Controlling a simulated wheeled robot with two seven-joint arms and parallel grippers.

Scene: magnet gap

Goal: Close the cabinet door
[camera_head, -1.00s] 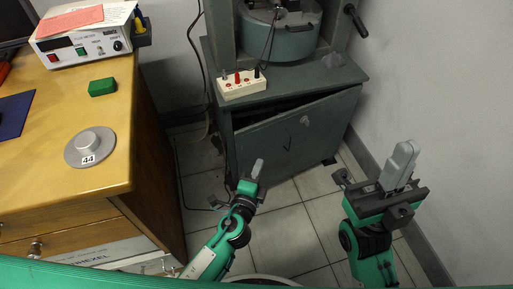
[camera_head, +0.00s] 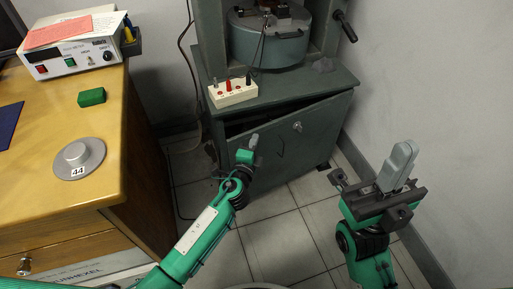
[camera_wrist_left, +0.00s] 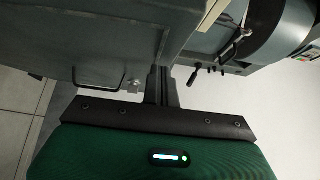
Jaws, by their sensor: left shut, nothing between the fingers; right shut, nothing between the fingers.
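The grey-green cabinet door (camera_head: 305,143) is ajar in the head view. A dark gap shows along its top edge, wider at the left. It has a dark handle and a small lock. My left gripper (camera_head: 253,142) is shut and empty, at the left part of the door; whether it touches cannot be told. In the left wrist view the left gripper's fingers (camera_wrist_left: 163,82) are together, close to the door (camera_wrist_left: 90,40), whose handle and lock show. My right gripper (camera_head: 402,160) is shut and empty, right of the door near the wall.
The cabinet top holds a white socket box (camera_head: 233,93) with plugs and a round grey apparatus (camera_head: 270,45). A wooden desk (camera_head: 45,190) stands at the left with a meter, a green block and a grey disc. Tiled floor (camera_head: 285,245) lies open before the cabinet; a wall bounds the right.

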